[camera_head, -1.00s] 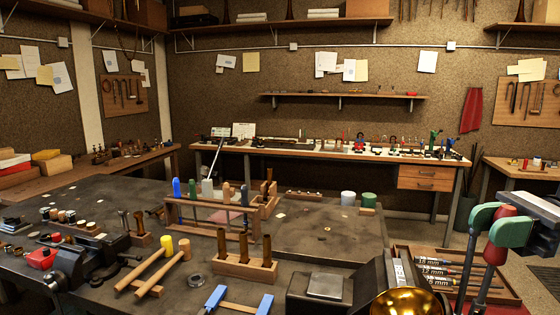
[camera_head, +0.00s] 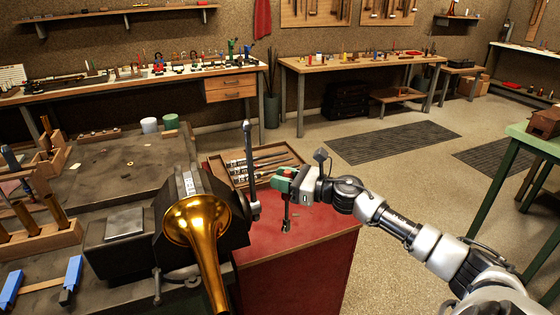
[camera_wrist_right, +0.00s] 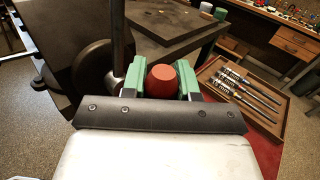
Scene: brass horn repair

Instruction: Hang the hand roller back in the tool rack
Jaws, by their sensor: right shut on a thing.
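My right gripper (camera_head: 284,180) is shut on the hand roller (camera_head: 286,214), which hangs upright with its dark shaft pointing down above the red cabinet top. Its red handle (camera_wrist_right: 163,82) shows between the green fingers in the right wrist view; the fingers mostly cover it in the head view. The wooden tool rack (camera_head: 54,163) stands on the dark bench at the left edge of the head view, partly cut off, far left of the gripper. A blue handle (camera_head: 10,157) shows there. My left gripper is out of view.
A brass horn bell (camera_head: 196,220) and a grey upright lever (camera_head: 249,150) stand between the gripper and the rack. A wooden tray (camera_head: 212,163) with several tools lies behind the gripper. A wooden block with tubes (camera_head: 40,240) is at left. Open floor lies right.

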